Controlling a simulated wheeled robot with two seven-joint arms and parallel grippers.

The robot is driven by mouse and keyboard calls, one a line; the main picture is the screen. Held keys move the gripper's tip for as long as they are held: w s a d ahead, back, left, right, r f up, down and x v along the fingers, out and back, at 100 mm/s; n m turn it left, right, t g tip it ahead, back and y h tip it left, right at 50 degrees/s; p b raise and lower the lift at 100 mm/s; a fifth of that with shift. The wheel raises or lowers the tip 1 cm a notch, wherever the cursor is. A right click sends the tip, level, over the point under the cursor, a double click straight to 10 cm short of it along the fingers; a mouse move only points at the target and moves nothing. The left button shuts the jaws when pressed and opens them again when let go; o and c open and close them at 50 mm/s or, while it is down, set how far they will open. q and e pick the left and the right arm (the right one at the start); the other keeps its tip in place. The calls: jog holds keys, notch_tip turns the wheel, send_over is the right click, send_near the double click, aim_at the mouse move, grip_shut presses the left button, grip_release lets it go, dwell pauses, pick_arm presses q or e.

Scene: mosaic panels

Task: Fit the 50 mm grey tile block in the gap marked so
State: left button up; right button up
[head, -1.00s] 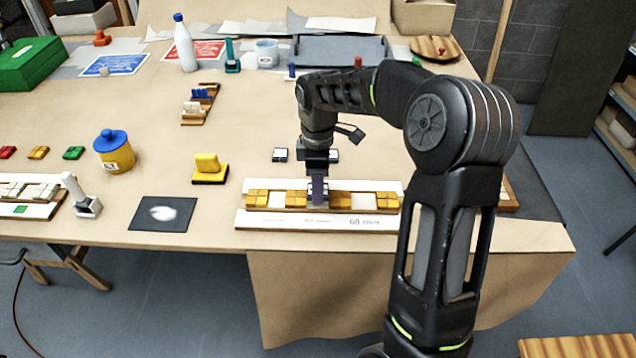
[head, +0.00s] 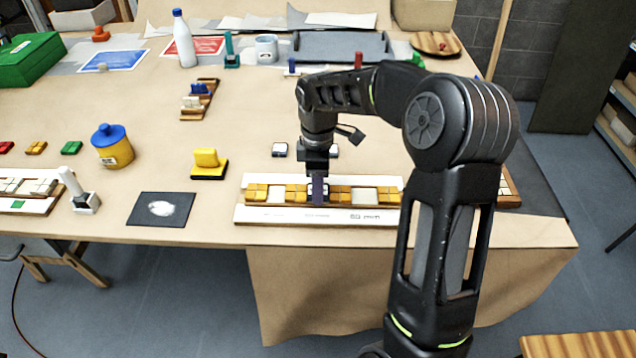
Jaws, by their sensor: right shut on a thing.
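The mosaic panel (head: 290,217) is a white board near the table's front edge, with a row of yellow-orange tile blocks (head: 340,194) and pale gaps between them. My right gripper (head: 318,199) points down over the middle of the row, shut on the grey tile block. The block is mostly hidden by the fingers; I cannot tell whether it is seated in the middle gap or just above it. A left gap (head: 276,196) and a right gap (head: 364,195) are empty. The label under the right gap reads 60 mm; the other labels are too faint to read. My left gripper is out of view.
A small grey-topped block (head: 280,150) stands behind the panel, and another (head: 334,151) is beside my wrist. A yellow stamp-like block (head: 208,163), a dark mat (head: 160,209) and a yellow jar with blue lid (head: 112,147) are to the left. Table is clear between them.

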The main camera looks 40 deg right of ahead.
jog(key=shift+f, duration=0.15)
jog(key=o, duration=1.5)
notch_tip(320, 180, up, 8)
jog(key=shift+f+b, duration=0.1)
jog(key=shift+b, duration=0.3)
